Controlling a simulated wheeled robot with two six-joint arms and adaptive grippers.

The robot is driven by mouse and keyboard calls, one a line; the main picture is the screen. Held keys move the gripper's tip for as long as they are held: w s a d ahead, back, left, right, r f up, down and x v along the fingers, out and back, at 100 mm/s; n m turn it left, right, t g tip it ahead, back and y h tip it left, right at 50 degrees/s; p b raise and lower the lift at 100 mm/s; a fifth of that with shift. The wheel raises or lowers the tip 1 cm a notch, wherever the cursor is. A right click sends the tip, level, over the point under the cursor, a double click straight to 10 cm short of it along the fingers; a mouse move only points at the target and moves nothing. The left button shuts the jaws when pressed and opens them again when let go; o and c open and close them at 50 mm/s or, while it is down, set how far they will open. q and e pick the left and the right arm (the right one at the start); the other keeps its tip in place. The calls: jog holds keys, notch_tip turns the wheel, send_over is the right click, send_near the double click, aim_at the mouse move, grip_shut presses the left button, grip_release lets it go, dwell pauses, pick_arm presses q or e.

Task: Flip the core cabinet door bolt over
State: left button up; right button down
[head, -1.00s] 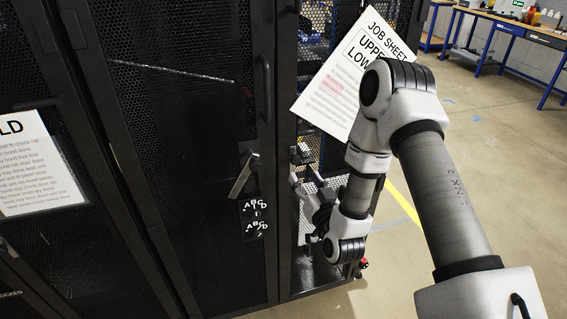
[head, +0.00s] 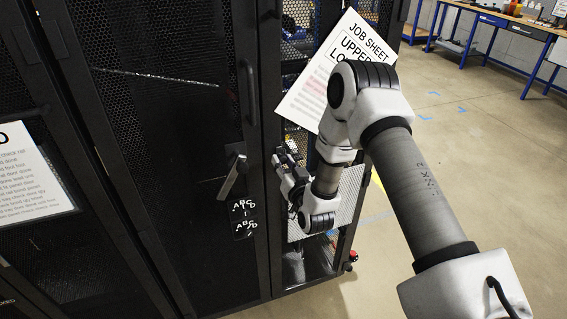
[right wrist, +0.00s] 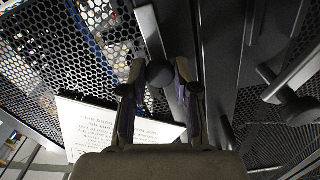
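A bolt with a pale flat lever (right wrist: 150,32) and a dark round knob (right wrist: 160,74) is on the cabinet door in front of my right gripper. My right gripper (head: 283,160) is at the right-hand mesh cabinet door. In the right wrist view my right gripper (right wrist: 157,84) is open, its fingers on either side of the knob; I cannot tell whether they touch it. The head view hides this bolt behind the gripper. A second, similar silver lever (head: 232,176) is on the dark door to the left, tilted. My left gripper is not in view.
ABCD labels (head: 243,218) sit below the second lever. A job sheet (head: 325,60) is on the right cabinet, close to my arm. A tall door handle (head: 248,92) stands out on the dark door. Open floor and blue workbenches (head: 480,30) lie to the right.

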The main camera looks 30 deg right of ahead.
notch_tip(320, 180, down, 4)
jog(key=b, duration=0.3)
jog(key=shift+s+r, duration=0.15)
jog(key=shift+r, duration=0.1)
jog(key=c, duration=0.9)
grip_release()
jog(key=shift+o, duration=0.2)
jog(key=v, duration=1.1)
jog(key=shift+s, duration=0.4)
jog(key=shift+a, duration=0.15)
